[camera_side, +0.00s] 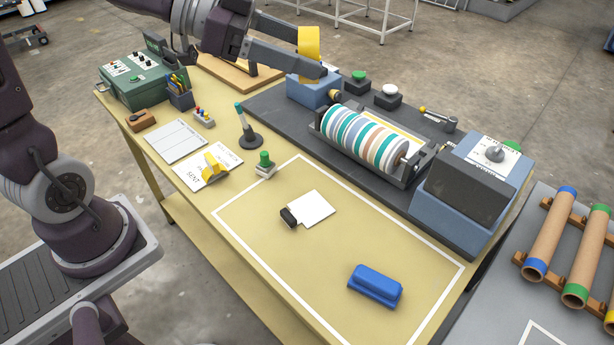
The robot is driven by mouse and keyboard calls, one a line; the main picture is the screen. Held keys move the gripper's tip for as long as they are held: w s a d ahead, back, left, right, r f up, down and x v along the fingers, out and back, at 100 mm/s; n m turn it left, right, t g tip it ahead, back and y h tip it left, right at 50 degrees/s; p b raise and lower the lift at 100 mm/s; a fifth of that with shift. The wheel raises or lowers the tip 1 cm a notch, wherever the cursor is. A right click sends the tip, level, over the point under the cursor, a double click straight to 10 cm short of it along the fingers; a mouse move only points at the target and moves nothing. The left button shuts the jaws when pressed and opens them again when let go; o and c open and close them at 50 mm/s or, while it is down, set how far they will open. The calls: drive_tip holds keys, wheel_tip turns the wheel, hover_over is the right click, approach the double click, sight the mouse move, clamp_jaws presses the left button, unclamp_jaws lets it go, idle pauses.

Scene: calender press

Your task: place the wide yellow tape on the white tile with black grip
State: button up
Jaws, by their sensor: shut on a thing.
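My gripper (313,57) is high over the back of the bench, at the top of the picture. The white tile (314,207) lies flat on the tan bench, inside the white outline. Its black grip (288,217) is at its left corner. The tile's top is bare, and my gripper is well behind and above it.
A blue block (375,285) lies right of the tile, and a green-topped stamp (265,165) stands behind it to the left. A striped roller (362,138) and a blue control box (470,195) stand behind. A smaller yellow object (215,167) sits on a paper card. Bench around the tile is clear.

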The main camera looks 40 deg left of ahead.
hover_over(303, 211)
wheel_tip(303, 211, down, 32)
drive_tip(key=shift+f, duration=0.1)
drive_tip(key=o, duration=1.4)
drive_tip(key=shift+c, duration=0.2)
